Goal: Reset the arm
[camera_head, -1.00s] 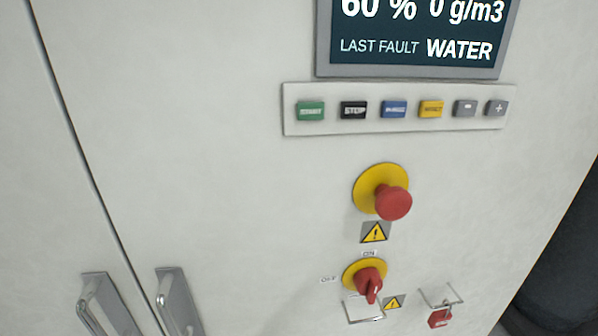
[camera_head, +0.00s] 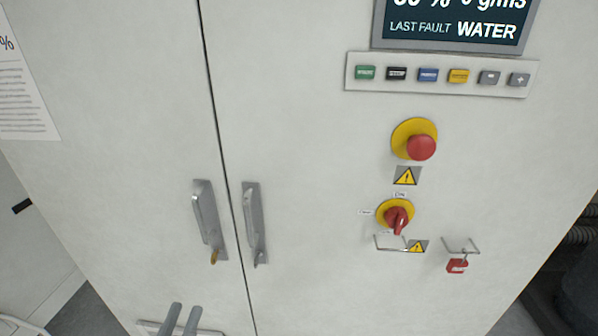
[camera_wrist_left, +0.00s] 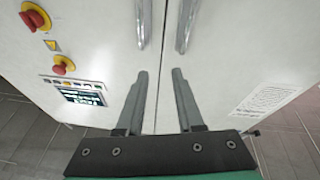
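My left gripper (camera_head: 182,306) shows at the bottom of the head view as two grey fingertips. They are in front of the cabinet, below and left of the two door handles. The left wrist view shows its fingers (camera_wrist_left: 160,72) apart with nothing between them. The silver handles, left (camera_head: 207,218) and right (camera_head: 254,222), stand upright either side of the door seam. They also show beyond the fingertips in the left wrist view, one at left (camera_wrist_left: 143,20) and one at right (camera_wrist_left: 184,25). My right gripper is not in view.
The white cabinet (camera_head: 310,190) fills most of the head view. Its right door carries a display (camera_head: 455,30), a button strip (camera_head: 440,75), a red emergency stop (camera_head: 421,147), a red rotary switch (camera_head: 397,217) and a red padlock (camera_head: 457,266). A dark hose (camera_head: 583,235) lies at right.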

